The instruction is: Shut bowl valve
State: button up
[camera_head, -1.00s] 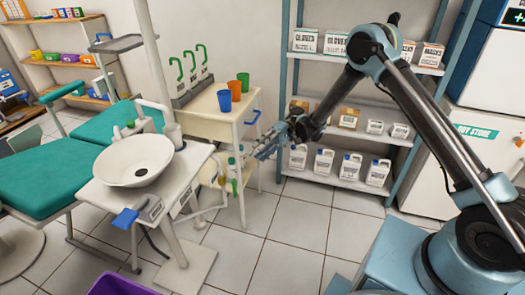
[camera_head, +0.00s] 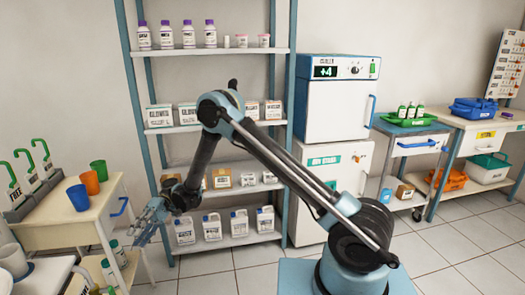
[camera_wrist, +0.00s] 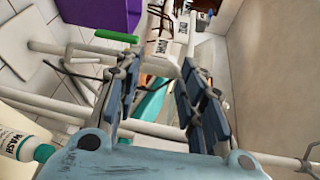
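Part of a white bowl (camera_head: 12,258) shows at the left edge of the head view, cut off by the frame. I see no part there that I can identify as its valve. My gripper (camera_head: 150,222) is to the right of the bowl, beside the white cart and in front of the shelf. In the wrist view my gripper (camera_wrist: 160,68) has its two blue-grey fingers apart with nothing between them. Past the fingers is a green bar (camera_wrist: 116,36); I cannot tell whether it is the valve handle.
A white cart (camera_head: 45,222) carries cups and green-handled holders. A shelf (camera_head: 225,244) with jugs and boxes stands behind my gripper. A wash bottle (camera_wrist: 18,145) is close at the wrist view's left. A purple bin (camera_wrist: 108,14) shows beyond.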

jog(key=w+d+r+m+t+y, duration=0.5)
jog(key=w+d+r+m+t, duration=0.3)
jog(key=w+d+r, duration=1.1)
jog(key=s+d+r+m+t+h, duration=0.15)
jog(key=d+t, duration=0.25)
jog(key=d, duration=1.1)
jog(key=s+d+r+m+t+h, duration=0.1)
jog(key=s+d+m+t, duration=0.15)
jog(key=d, duration=1.25)
jog(key=s+d+f+m+t+h, duration=0.2)
jog(key=s+d+f, duration=0.2)
jog(key=d, duration=0.5)
jog(key=s+d+f+m+t+h, duration=0.2)
jog(key=s+d+f, duration=0.2)
jog(key=d, duration=0.6)
jog(key=shift+s+f, duration=0.35)
jog(key=shift+s, duration=0.25)
jog(key=shift+d, duration=0.1)
